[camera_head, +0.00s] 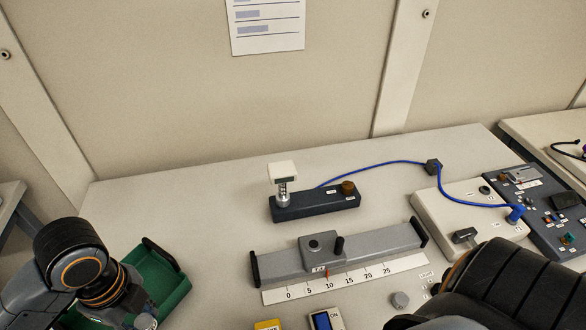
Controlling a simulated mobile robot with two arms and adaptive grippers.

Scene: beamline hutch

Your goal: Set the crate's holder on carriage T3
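The green crate (176,291) stands at the lower left of the bench, partly covered by my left arm. I cannot make out a holder in the part of it that shows. Carriage T3 (312,256) is a grey block with a round socket and a black knob, sitting on the grey rail (378,246) left of its middle. My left gripper (138,318) is over the crate at the bottom edge, mostly cut off; its fingers cannot be made out. My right arm reaches in at the lower right; its gripper is not clearly visible.
A numbered scale (345,279) runs along the rail's front. Behind the rail is a dark base (318,203) with a post and white plate (282,171). Bare bench lies left of the rail.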

